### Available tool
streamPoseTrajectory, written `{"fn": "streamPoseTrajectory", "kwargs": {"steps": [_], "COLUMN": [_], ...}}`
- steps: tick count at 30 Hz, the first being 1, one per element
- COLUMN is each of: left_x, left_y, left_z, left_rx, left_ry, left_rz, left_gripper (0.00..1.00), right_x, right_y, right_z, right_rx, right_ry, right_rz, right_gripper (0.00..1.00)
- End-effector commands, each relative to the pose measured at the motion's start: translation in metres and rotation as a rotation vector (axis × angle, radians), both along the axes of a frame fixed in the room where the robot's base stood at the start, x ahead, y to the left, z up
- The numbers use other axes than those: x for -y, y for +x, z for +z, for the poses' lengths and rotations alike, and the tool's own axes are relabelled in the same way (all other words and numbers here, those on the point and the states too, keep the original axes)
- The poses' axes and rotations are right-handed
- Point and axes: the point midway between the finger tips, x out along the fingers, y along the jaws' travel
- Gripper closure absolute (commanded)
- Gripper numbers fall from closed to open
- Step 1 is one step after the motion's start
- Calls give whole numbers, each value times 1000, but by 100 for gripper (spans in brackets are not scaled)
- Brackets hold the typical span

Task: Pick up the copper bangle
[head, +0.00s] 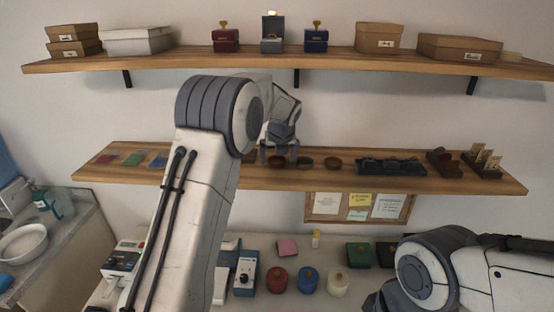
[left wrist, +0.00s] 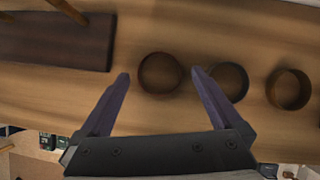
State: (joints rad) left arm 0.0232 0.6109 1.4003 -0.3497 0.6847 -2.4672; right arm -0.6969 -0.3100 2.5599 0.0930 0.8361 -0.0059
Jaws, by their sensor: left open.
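Three bangles stand in a row on the middle wooden shelf. The left one, reddish-brown and copper-looking, shows in the left wrist view (left wrist: 143,80). The middle bangle (left wrist: 245,82) is darker grey-brown, and the right bangle (left wrist: 306,90) is a yellower brown. The right fingertip overlaps the middle bangle's edge. Contact cannot be told.
The middle shelf (head: 450,185) also holds a dark tray (head: 392,168) at right and coloured pads (head: 132,159) at left. A dark board (left wrist: 55,42) lies left of the bangles. The upper shelf (head: 350,62) holds several boxes. My right arm is low at right.

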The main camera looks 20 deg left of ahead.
Motion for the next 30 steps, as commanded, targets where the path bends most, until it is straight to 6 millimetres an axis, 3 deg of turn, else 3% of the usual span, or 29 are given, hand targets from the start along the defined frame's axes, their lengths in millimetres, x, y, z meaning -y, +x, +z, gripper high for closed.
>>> {"fn": "streamPoseTrajectory", "kwargs": {"steps": [4,5,11,23,30], "left_x": [0,0,0,0,0], "left_y": [0,0,0,0,1], "left_z": [0,0,0,5,29], "left_rx": [1,0,0,2,6], "left_ry": [0,0,0,0,2], "left_rz": [0,0,0,1,0], "left_gripper": [0,8,84,84,84], "right_x": [0,0,0,0,0], "right_y": [0,0,0,0,0], "right_z": [-1,-1,-1,-4,-15], "right_rx": [0,0,0,0,0], "right_ry": [0,0,0,0,0], "right_rz": [0,0,0,-1,-2], "right_gripper": [50,50,50,50,50]}}
